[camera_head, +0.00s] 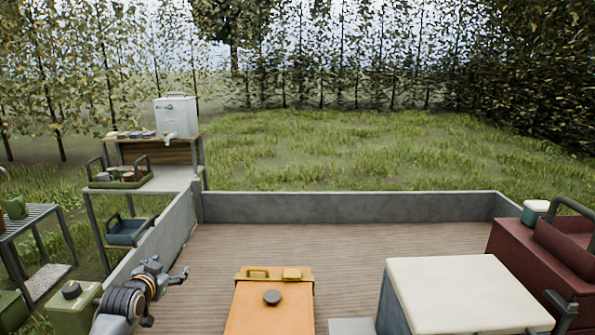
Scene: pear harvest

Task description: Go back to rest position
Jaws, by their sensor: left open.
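My left gripper (166,289) is low in the left part of the head view, above the wooden deck and close to the grey side wall. Its dark arm comes in from the bottom left. Its fingers are spread apart, with nothing seen between them. It is to the left of the orange box and apart from it.
An orange box (272,305) stands on the deck (330,240), with a cream-topped box (465,290) and dark red chest (535,262) to the right. A low grey wall (350,207) edges the deck. A shelf (180,180) stands left. The deck's middle is clear.

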